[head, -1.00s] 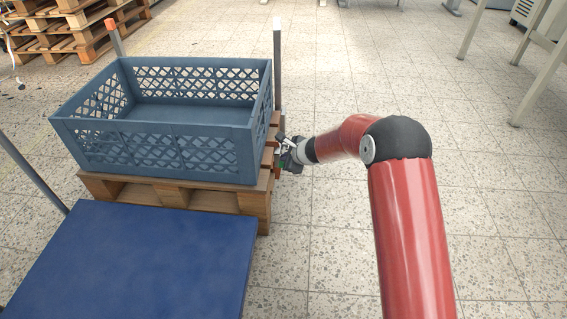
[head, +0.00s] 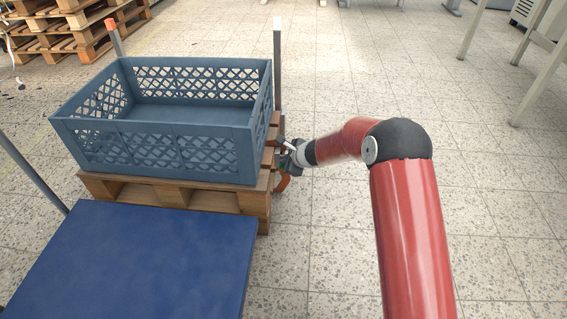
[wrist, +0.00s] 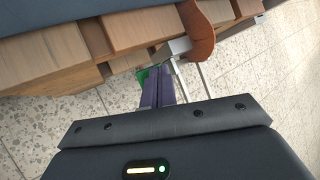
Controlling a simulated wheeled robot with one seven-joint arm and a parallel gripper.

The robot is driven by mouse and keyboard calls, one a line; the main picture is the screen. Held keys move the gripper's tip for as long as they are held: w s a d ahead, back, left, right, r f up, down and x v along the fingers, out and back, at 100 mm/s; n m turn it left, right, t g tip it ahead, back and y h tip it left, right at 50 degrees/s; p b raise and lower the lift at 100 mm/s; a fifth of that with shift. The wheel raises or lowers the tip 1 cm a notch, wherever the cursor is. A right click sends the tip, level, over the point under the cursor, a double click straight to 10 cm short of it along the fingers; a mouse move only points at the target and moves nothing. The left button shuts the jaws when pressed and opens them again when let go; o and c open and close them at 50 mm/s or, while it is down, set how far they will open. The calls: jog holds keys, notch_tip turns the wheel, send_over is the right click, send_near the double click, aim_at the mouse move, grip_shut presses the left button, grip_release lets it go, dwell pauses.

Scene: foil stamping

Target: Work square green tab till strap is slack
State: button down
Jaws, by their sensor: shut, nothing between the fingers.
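The green tab (wrist: 143,76) shows in the wrist view at the tips of my gripper's fingers, partly hidden by them; its square outline cannot be made out. Beside it are a grey metal buckle piece (wrist: 172,49) and the orange-brown strap (wrist: 199,36), which curves outward from the pallet's edge. My gripper (wrist: 157,74) is shut with nothing between its fingers, and its tips are at the tab; contact cannot be told. In the head view my gripper (head: 285,156) is at the pallet's right side, with the strap (head: 282,183) just below it.
A blue-grey crate (head: 185,148) stands on the wooden pallet (head: 257,205), with upright posts around it. A blue platform (head: 140,265) lies in front. Stacked pallets (head: 75,35) are at the back left.

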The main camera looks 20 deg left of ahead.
dwell(0.3)
jog(key=shift+r+p, duration=0.8)
jog(key=shift+r, duration=0.15)
jog(key=shift+r+p, duration=2.15)
jog(key=shift+r, duration=0.35)
jog(key=shift+r, duration=0.1)
